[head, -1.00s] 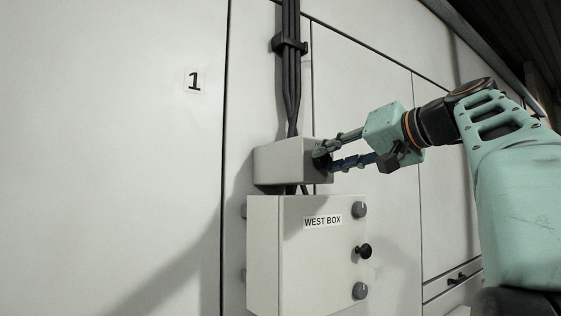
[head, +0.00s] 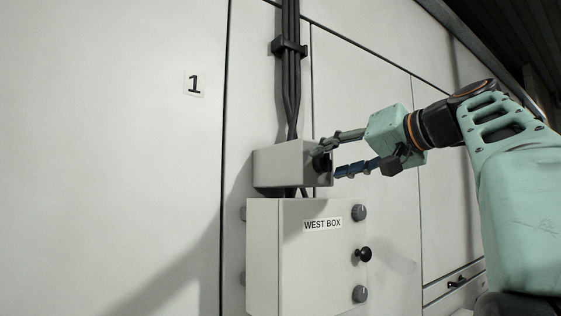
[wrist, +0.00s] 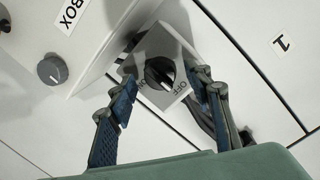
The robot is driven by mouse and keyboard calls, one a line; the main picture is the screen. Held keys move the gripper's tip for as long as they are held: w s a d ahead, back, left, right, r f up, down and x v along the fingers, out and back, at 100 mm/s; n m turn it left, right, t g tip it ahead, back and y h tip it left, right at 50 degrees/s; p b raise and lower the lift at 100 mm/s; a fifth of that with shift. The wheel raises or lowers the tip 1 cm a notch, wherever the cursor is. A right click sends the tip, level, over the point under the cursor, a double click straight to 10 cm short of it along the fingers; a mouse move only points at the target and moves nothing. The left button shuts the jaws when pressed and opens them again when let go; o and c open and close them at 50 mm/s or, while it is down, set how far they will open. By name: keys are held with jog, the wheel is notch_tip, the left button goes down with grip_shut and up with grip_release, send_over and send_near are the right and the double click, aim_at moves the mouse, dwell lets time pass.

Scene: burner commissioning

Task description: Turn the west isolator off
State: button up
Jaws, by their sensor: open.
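The west isolator is a small grey box (head: 282,164) on the wall above the box labelled WEST BOX. Its black rotary knob (head: 321,163) is on the right-hand face in the head view. In the wrist view the knob (wrist: 159,72) sits on a plate with OFF and ON lettering; I cannot tell for sure which its pointer faces. My gripper (head: 329,158) is open, its two fingers on either side of the knob. In the wrist view my gripper (wrist: 164,80) shows gaps between both fingers and the knob.
The WEST BOX cabinet (head: 285,255) stands out from the wall just below, with a black knob (head: 364,254) and grey round fasteners. Black cables (head: 291,80) run up from the isolator. A panel marked 1 (head: 194,84) is clear wall to the left.

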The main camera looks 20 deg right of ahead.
jog(key=v, duration=1.1)
jog(key=shift+s, duration=0.3)
jog(key=shift+d, duration=0.1)
